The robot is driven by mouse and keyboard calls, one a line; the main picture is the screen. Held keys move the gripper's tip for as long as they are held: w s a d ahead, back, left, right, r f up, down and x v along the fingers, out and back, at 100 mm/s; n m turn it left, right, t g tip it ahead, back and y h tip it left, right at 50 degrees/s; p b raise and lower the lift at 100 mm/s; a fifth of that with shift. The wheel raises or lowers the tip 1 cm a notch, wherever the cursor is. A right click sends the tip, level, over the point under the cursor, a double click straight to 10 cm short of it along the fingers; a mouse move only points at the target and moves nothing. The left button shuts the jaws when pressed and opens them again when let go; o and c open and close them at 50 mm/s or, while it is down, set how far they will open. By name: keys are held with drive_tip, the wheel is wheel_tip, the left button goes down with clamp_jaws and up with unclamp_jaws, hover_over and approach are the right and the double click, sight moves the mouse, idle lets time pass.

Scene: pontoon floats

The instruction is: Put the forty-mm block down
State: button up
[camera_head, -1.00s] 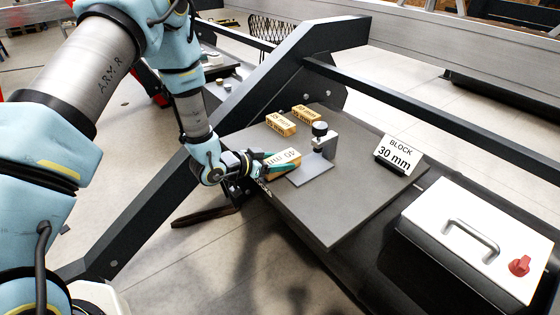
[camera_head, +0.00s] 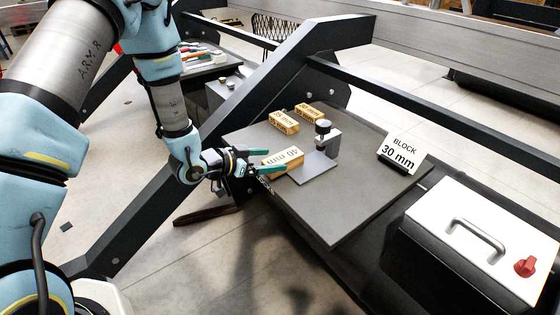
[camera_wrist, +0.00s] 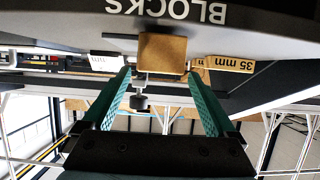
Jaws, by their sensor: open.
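The forty-mm block (camera_head: 284,159) is a wooden block marked 40 mm. It rests on the dark grey board (camera_head: 325,215), at the left side of a small metal stand (camera_head: 318,169). I cannot tell whether it touches the stand's plate. My gripper (camera_head: 270,161) is open at the block's left end, its teal fingers apart. In the wrist view, upside down, the block's plain end face (camera_wrist: 162,54) lies ahead between the fingertips (camera_wrist: 158,73), with gaps on both sides. Part of the block's near side is behind a finger in the head view.
Two smaller wooden blocks lie behind, a nearer one (camera_head: 284,122) and a farther one (camera_head: 309,111). A sign (camera_head: 402,154) reads BLOCK 30 mm. A white-topped case (camera_head: 480,235) with a red knob stands at right. The board's front right is clear.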

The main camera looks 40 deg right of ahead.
drive_tip(key=w+a+r+n+t+y, duration=0.25)
drive_tip(key=w+a, duration=0.35)
drive_tip(key=a, duration=0.3)
drive_tip(key=w+a+r+n+t+y, duration=0.2)
drive_tip(key=w+a+r+t+y, duration=0.1)
drive_tip(key=w+a, duration=0.45)
drive_tip(key=a+r+n+y, duration=0.2)
drive_tip(key=a+n, duration=0.1)
drive_tip(key=a, duration=0.4)
drive_tip(key=s+a+r+n+y, duration=0.1)
drive_tip(key=a+n+y, duration=0.2)
drive_tip(key=a, duration=0.5)
drive_tip(key=s+a+r+n+y, duration=0.1)
drive_tip(key=a+r+n+y, duration=0.1)
drive_tip(key=a, duration=0.6)
drive_tip(key=shift+s+r+n+b, duration=0.15)
drive_tip(key=shift+r+n+b, duration=0.25)
drive_tip(key=shift+n, duration=0.15)
drive_tip(key=shift+o, duration=0.4)
drive_tip(key=s+a+r+n+g, duration=0.2)
drive_tip(key=s+a+n+g, duration=0.1)
drive_tip(key=s, duration=0.4)
drive_tip(key=shift+s+a+r+n+y, duration=0.3)
drive_tip(key=shift+a+n+y, duration=0.2)
drive_tip(key=shift+a, duration=0.4)
drive_tip(key=shift+d, duration=0.1)
